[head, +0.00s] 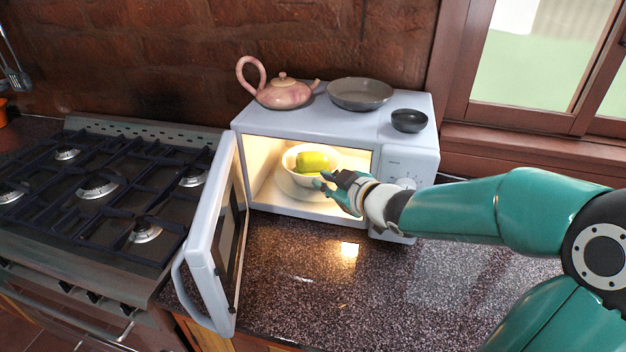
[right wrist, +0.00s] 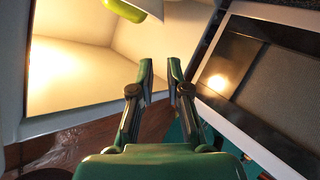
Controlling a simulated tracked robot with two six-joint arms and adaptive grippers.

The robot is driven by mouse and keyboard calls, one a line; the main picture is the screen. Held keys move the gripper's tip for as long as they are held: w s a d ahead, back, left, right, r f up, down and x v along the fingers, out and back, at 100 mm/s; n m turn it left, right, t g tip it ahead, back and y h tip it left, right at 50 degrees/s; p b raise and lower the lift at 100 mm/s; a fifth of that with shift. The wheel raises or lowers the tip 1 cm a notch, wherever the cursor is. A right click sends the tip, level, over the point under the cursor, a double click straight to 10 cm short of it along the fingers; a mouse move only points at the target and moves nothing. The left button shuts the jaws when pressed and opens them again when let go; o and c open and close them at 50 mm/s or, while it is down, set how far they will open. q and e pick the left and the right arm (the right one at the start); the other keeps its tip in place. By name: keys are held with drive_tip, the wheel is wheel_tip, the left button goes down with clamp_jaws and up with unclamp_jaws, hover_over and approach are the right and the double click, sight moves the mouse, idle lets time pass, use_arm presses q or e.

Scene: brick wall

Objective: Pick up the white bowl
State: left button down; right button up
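The white bowl (head: 291,169) stands upright inside the lit, open microwave (head: 409,160), with a yellow-green fruit (head: 313,161) in it. My right gripper (head: 327,181) is at the microwave's opening, in front of the bowl's right side and covering part of it. In the right wrist view its two fingers (right wrist: 160,65) are apart with nothing between them. The green fruit (right wrist: 122,9) shows at that view's top edge, with a bit of white rim beside it, beyond the fingertips. I cannot tell whether a finger touches the bowl. My left gripper is not in view.
The microwave door (head: 217,240) stands open at the left of the opening. A pink teapot (head: 284,94), a grey pan (head: 359,93) and a dark small bowl (head: 409,120) stand on the microwave. A gas stove (head: 100,190) is at left. The counter (head: 310,275) in front is clear.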

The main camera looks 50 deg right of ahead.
approach(290, 171)
drive_tip(key=x, duration=0.5)
drive_tip(key=shift+w+d+r, duration=0.2)
drive_tip(key=shift+w+r, duration=0.05)
drive_tip(key=p+x, duration=0.1)
drive_tip(key=x, duration=0.1)
drive_tip(key=p+x, duration=0.1)
drive_tip(key=x, duration=0.1)
drive_tip(key=shift+s+f, duration=0.1)
drive_tip(key=shift+f, duration=0.1)
drive_tip(key=shift+w+d+f+p, duration=0.15)
drive_tip(key=shift+w+f+p, duration=0.15)
drive_tip(key=shift+w, duration=0.2)
drive_tip(key=shift+c, duration=0.3)
clamp_jaws()
